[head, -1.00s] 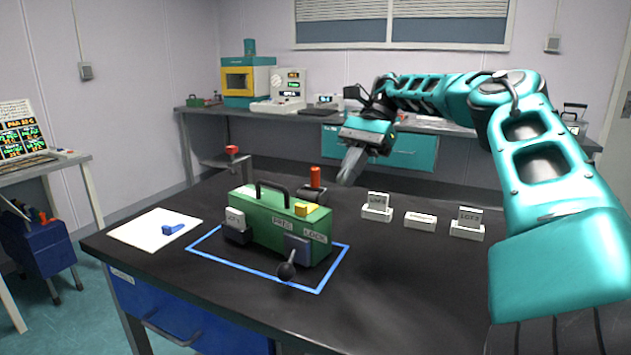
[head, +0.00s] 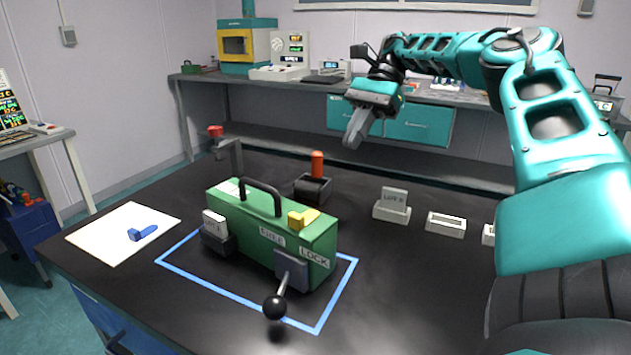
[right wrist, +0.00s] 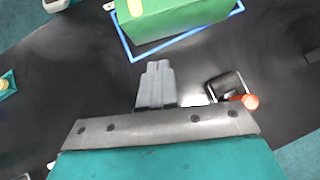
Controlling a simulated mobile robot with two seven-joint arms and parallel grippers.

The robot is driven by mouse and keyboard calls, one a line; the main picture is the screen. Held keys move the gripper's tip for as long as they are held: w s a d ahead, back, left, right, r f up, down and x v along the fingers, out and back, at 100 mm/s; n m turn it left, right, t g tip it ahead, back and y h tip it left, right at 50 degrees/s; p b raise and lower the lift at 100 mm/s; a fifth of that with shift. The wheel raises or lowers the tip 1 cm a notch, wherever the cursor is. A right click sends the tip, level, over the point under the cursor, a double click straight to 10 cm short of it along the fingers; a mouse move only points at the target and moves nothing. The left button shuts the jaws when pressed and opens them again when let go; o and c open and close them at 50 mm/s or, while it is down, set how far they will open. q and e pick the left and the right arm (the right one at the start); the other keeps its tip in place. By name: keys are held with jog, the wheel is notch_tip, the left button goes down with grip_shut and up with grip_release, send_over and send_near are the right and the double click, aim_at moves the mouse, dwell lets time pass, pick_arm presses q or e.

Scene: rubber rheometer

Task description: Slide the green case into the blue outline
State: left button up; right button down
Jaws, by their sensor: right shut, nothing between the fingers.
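The green case (head: 252,237) stands upright on the black table, with a dark handle on top, a yellow latch and a black-knobbed lever on its front. The blue outline (head: 232,297) is marked on the table around and in front of it. In the right wrist view the case (right wrist: 178,17) shows at the top, beside the blue line (right wrist: 124,38). My right gripper (head: 352,140) is shut and empty, raised behind and right of the case, apart from it. My left gripper is not in view.
A black holder with an orange handle (head: 317,166) stands just behind the case. A post with a red knob (head: 216,132) is at the back left. White paper with a blue piece (head: 112,222) lies left. White card holders (head: 391,211) stand right. The front right table is clear.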

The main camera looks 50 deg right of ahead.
aim_at(294, 208)
jog(key=a+r+x, duration=0.2)
jog(key=x, duration=1.1)
jog(key=shift+s+r, duration=0.1)
jog(key=a+b, duration=0.2)
jog(key=shift+a, duration=0.6)
